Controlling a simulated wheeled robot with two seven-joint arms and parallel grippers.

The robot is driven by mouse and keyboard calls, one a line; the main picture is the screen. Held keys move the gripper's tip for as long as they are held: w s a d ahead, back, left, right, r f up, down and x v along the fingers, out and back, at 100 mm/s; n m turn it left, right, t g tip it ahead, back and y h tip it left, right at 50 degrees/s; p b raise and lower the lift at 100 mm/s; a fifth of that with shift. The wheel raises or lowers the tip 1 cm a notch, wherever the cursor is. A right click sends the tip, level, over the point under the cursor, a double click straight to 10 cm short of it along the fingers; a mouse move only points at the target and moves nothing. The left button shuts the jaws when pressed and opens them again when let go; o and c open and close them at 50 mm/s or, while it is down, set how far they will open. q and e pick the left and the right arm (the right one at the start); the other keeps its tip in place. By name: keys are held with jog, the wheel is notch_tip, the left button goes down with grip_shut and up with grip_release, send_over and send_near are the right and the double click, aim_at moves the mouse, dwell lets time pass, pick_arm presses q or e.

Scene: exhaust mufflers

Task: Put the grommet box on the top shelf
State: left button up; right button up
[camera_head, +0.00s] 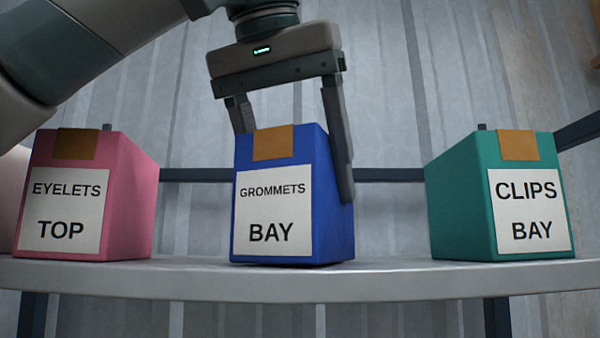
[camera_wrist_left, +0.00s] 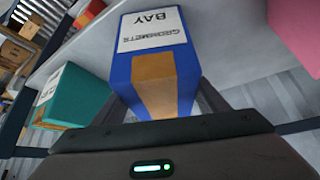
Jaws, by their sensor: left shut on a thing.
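The grommet box (camera_head: 281,168) is blue with a brown tape patch and a white label reading GROMMETS BAY. It stands upright in the middle of a grey shelf (camera_head: 390,284), and its base appears to rest on the surface. My left gripper (camera_head: 292,165) reaches down from above and is shut on it, one finger along its right side and the other partly hidden behind its left. In the left wrist view the box (camera_wrist_left: 185,65) sits between the fingers. My right gripper is not in view.
A pink box (camera_head: 128,200) labelled EYELETS TOP stands to the left on the same shelf. A teal box (camera_head: 462,200) labelled CLIPS BAY stands to the right. Clear gaps separate the boxes. Brown cartons (camera_wrist_left: 15,52) show in the wrist view's background.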

pick_arm(q)
jog(key=shift+f, duration=0.1)
jog(key=o, duration=1.5)
jog(key=shift+c, duration=0.2)
jog(key=shift+r, duration=0.2)
jog(key=v, duration=1.1)
jog(key=shift+s+r, duration=0.25)
jog(key=shift+r, duration=0.05)
